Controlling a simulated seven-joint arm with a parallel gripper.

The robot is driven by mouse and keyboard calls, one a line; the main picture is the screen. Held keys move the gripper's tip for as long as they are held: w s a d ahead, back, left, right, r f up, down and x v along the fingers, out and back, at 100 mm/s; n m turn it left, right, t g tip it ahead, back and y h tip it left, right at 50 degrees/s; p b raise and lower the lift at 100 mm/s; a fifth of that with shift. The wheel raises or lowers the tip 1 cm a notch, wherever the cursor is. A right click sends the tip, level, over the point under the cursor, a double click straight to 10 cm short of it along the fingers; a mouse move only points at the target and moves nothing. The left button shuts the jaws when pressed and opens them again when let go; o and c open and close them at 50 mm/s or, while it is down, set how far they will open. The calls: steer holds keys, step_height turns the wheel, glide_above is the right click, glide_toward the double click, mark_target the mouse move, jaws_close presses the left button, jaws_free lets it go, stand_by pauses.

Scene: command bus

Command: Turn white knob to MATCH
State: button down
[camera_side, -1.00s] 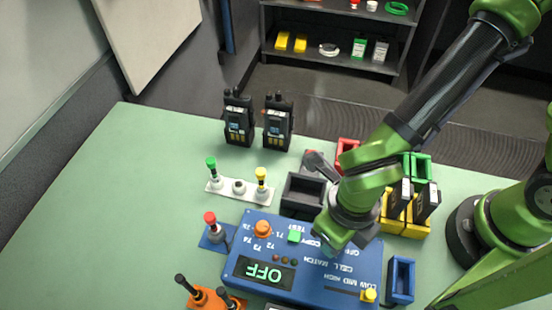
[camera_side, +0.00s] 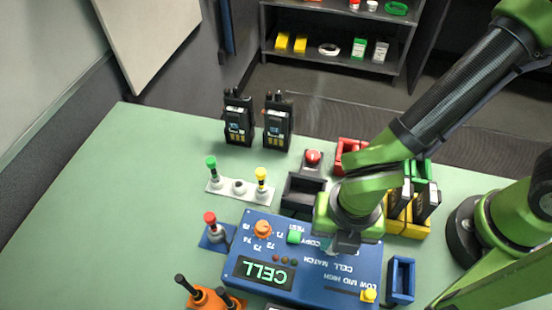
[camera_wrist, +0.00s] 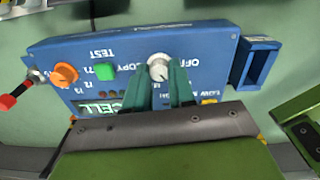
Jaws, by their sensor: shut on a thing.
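The blue panel box (camera_side: 240,268) lies on the green table, with its lettering upside down in the side view. Its display (camera_side: 265,274) reads CELL. The white knob (camera_wrist: 158,66) shows between my green fingers in the wrist view, among the labels OFF, COPY, CELL and MATCH. My gripper (camera_wrist: 163,80) is shut on the knob from above. In the side view my gripper (camera_side: 337,245) largely hides the knob. I cannot tell the knob's pointer direction exactly.
An orange knob (camera_side: 262,229) and a green button (camera_side: 295,237) sit close by on the panel. A yellow slider (camera_side: 369,295) is at its corner. A blue bin (camera_side: 401,280) stands beside it. A red-topped lever (camera_side: 212,228) is at the left. The table's left side is clear.

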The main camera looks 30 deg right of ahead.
steer(key=m, duration=1.2)
stand_by(0.5)
steer(key=c, duration=0.9)
jaws_free()
steer(key=shift+c, duration=0.2)
steer(key=shift+r, duration=0.15)
step_height(320, 180, up, 17)
steer(key=shift+s, duration=0.2)
steer(key=shift+a+f+m, duration=0.1)
steer(key=shift+f+m, duration=0.1)
steer(key=shift+m, duration=0.1)
